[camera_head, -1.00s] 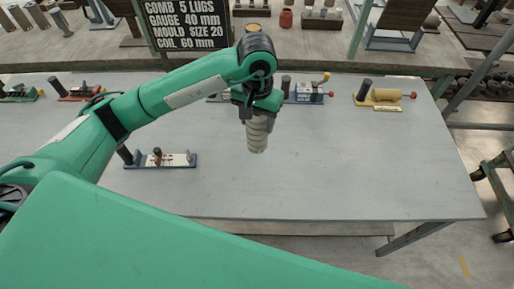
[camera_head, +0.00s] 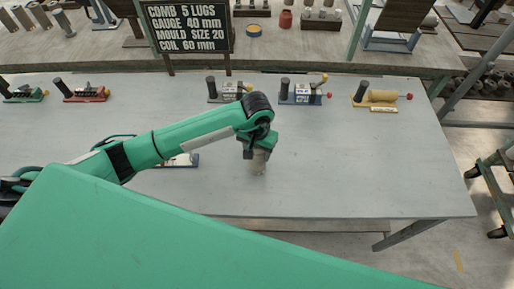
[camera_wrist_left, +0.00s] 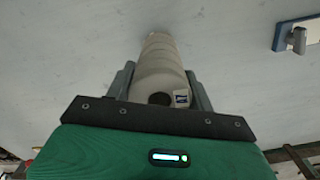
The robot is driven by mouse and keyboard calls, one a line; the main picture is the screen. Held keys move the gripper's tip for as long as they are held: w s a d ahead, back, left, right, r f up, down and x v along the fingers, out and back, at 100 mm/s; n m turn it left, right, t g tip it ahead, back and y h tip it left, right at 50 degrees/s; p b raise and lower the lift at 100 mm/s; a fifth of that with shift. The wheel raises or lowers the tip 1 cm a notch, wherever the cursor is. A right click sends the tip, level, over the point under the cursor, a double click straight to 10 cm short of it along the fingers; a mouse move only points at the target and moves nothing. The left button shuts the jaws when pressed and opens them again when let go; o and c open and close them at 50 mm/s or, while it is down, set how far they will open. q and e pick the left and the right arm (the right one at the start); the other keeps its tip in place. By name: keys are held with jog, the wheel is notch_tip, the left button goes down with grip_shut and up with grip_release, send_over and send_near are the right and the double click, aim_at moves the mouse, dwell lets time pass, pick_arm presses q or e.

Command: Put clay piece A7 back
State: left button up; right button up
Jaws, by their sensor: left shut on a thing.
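A pale grey, ribbed clay piece (camera_head: 258,167) is in my left gripper (camera_head: 259,152), over the middle of the grey table (camera_head: 360,165). It hangs roughly upright, with its lower end near the tabletop; I cannot tell if it touches. In the left wrist view the clay piece (camera_wrist_left: 160,48) sits between the two fingers of the left gripper (camera_wrist_left: 160,76). A hole shows in its near end, beside a small dark label too small to read. My right gripper is not in view.
Several small fixtures with dark posts stand along the back, including a blue one (camera_head: 303,99) and a yellow one (camera_head: 383,97). Another fixture (camera_head: 182,161) is partly hidden behind my left arm. A lettered sign (camera_head: 188,28) stands behind.

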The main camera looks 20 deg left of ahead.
pick_arm(q)
jog(key=o, duration=1.1)
jog(key=shift+f, duration=0.15)
jog(key=o, duration=0.4)
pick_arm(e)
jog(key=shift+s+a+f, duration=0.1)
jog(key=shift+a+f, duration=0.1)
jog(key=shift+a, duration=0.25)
pick_arm(q)
jog(key=shift+r, duration=0.3)
notch_tip(320, 180, up, 12)
jog(key=b, duration=0.4)
jog(key=shift+f, duration=0.1)
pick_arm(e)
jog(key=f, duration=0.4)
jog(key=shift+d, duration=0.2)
